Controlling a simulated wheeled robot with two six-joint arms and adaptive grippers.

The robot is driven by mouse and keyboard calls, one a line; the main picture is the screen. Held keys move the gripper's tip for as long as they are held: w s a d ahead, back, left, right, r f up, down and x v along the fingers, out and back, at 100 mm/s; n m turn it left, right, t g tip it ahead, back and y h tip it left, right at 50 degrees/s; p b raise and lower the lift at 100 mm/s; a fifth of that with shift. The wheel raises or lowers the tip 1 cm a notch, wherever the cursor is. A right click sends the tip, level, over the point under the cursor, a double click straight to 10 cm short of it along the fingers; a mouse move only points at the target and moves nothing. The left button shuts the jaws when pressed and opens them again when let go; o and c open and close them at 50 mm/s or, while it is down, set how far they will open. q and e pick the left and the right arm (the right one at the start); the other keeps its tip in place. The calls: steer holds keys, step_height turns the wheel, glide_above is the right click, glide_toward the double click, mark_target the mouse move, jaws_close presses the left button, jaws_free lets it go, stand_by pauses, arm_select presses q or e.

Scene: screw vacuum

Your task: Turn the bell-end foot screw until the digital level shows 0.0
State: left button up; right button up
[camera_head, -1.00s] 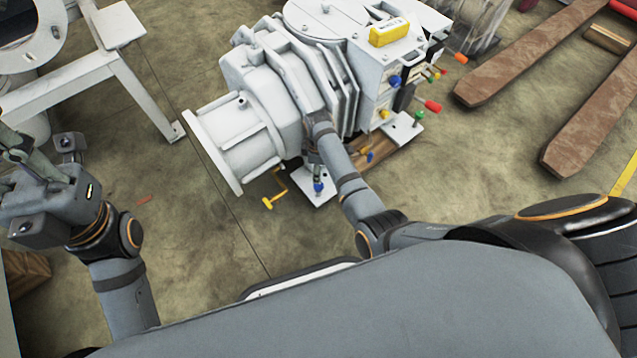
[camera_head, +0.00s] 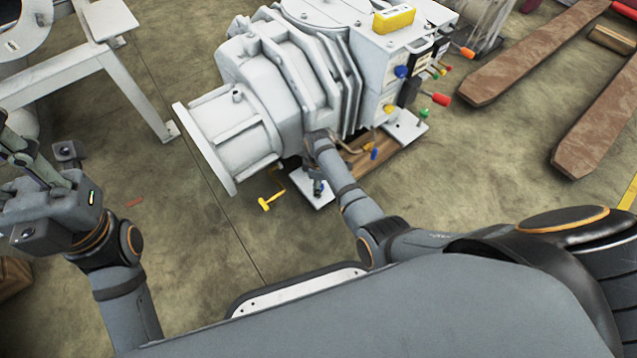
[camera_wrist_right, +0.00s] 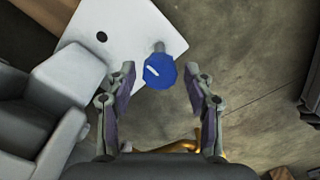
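The white screw vacuum pump (camera_head: 290,75) stands on the floor, its flanged bell end (camera_head: 225,140) toward the lower left. A yellow digital level (camera_head: 394,20) lies on its top; its reading is too small to tell. The bell-end foot screw has a blue head with a white mark (camera_wrist_right: 159,71) above a white foot plate (camera_wrist_right: 115,30). My right gripper (camera_wrist_right: 158,85) is open, its fingers on either side of the blue head with gaps; its fingertips are hard to see in the head view. My left gripper (camera_head: 45,160) is held at the far left, away from the pump; its fingers are partly cut off.
A yellow crank handle (camera_head: 271,198) hangs below the bell end, close to my right gripper. Coloured knobs, including a red one (camera_head: 441,99), stick out at the pump's right. A white metal stand (camera_head: 100,75) is at the left and brown beams (camera_head: 540,50) lie at the right.

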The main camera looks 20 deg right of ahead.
steer(key=c, duration=0.9)
steer(key=shift+o, duration=0.2)
steer(key=shift+r+m+p, duration=0.2)
steer(key=shift+m+p, duration=0.5)
steer(key=shift+p, duration=0.25)
steer(key=shift+m+p, duration=1.1)
steer(key=shift+m, duration=0.1)
steer(key=shift+m+p, duration=0.5)
steer(key=shift+m, duration=0.3)
steer(key=m+p, duration=0.1)
steer(key=m, duration=0.1)
steer(key=shift+f+m, duration=0.1)
steer(key=shift+m, duration=0.3)
steer(key=m+p, duration=0.1)
steer(key=m, duration=0.5)
steer(key=shift+f, duration=0.1)
steer(key=o, duration=1.2)
steer(key=shift+c, duration=0.2)
